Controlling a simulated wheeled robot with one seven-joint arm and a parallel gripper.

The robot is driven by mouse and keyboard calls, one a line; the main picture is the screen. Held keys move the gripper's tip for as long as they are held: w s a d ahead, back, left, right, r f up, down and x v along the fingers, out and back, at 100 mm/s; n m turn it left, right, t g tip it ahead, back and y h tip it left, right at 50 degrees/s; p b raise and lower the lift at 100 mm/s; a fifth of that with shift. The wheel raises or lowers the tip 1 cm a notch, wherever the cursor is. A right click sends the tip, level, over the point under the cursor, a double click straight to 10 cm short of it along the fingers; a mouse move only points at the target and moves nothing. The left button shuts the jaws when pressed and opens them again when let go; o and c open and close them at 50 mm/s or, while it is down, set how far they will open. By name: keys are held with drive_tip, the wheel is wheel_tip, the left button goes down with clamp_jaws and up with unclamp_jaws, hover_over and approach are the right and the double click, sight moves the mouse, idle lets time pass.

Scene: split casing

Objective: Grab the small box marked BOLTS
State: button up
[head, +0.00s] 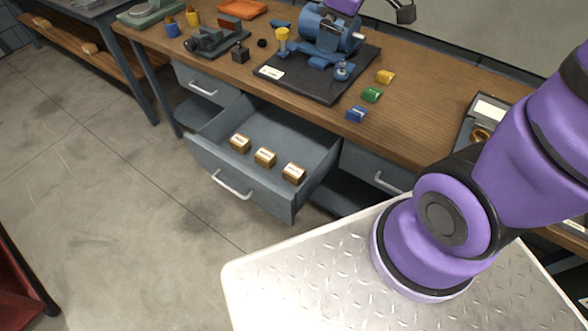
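Three small brown boxes with pale labels sit in a row inside the open grey drawer (220,165): a left box (240,144), a middle box (265,158) and a right box (293,174). The label print is too small to read, so I cannot tell which one is marked BOLTS. They stand apart from one another with bare drawer floor around them. My purple arm rises at the right and leaves the picture at the edge. A purple piece, apparently also mine, shows at the top edge. I cannot make out my gripper's fingers.
The wooden bench top (425,120) overhangs the drawer's back. A blue motor-like machine (322,30) stands there on a dark board (330,85). Yellow, green and blue small blocks lie beside it. A closed drawer (375,170) is at the right. Floor before the drawer is clear.

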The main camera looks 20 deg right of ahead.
drive_tip(key=w+a+f+n+g, duration=0.15)
drive_tip(key=w+f+n, duration=0.3)
drive_tip(key=f, duration=0.55)
drive_tip(key=n+g, duration=0.2)
drive_tip(key=n, duration=0.9)
hover_over(294, 170)
wheel_tip(294, 170, down, 29)
drive_tip(key=shift+s+d+f+n, duration=0.15)
drive_tip(key=shift+f, duration=0.25)
drive_tip(key=shift+s+d+f+n, duration=0.1)
drive_tip(key=shift+s+f, duration=0.05)
drive_tip(key=shift+f, duration=0.25)
wheel_tip(294, 170, down, 4)
drive_tip(key=shift+f, duration=0.25)
drive_tip(key=shift+w+a+f, duration=0.15)
drive_tip(key=shift+f, duration=1.25)
drive_tip(key=shift+w+a+f, duration=0.1)
drive_tip(key=shift+a+f, duration=0.05)
drive_tip(key=shift+f, duration=1.2)
drive_tip(key=c, duration=1.1)
drive_tip(key=shift+c, duration=0.2)
